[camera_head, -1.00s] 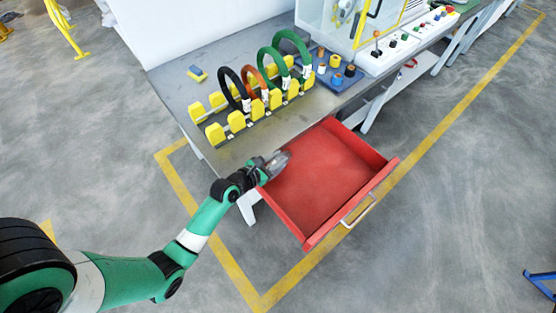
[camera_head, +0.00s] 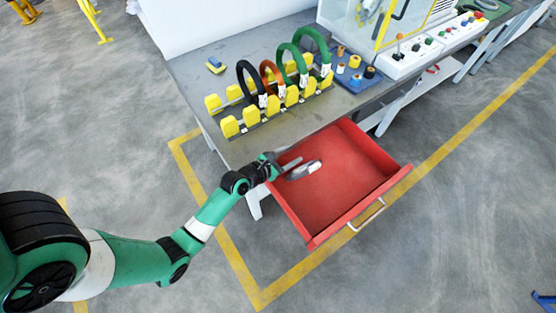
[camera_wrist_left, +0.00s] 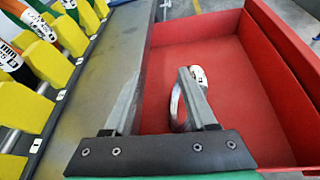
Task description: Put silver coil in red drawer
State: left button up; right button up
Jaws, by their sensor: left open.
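The red drawer (camera_head: 333,188) is pulled out from under the table, and it shows in the left wrist view (camera_wrist_left: 240,85). The silver coil (camera_head: 300,172) with a white label is within the drawer's outline, near its table-side left part. In the left wrist view the silver coil (camera_wrist_left: 174,108) is partly hidden behind the right finger. I cannot tell whether it rests on the drawer floor. My left gripper (camera_head: 290,166) is open, beside the coil at the drawer's left edge; its spread fingers also show in the left wrist view (camera_wrist_left: 168,50). My right gripper is not in view.
A yellow rack (camera_head: 262,113) on the table (camera_head: 215,92) holds black, orange and green coils upright. A blue tray (camera_head: 352,82) with small spools stands to the right. The drawer's raised walls and front handle (camera_head: 368,215) border it. The rest of the drawer floor is clear.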

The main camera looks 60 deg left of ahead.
pick_arm(q)
jog(key=p+v, duration=0.3)
jog(key=v, duration=0.9)
jog(key=shift+f, duration=0.1)
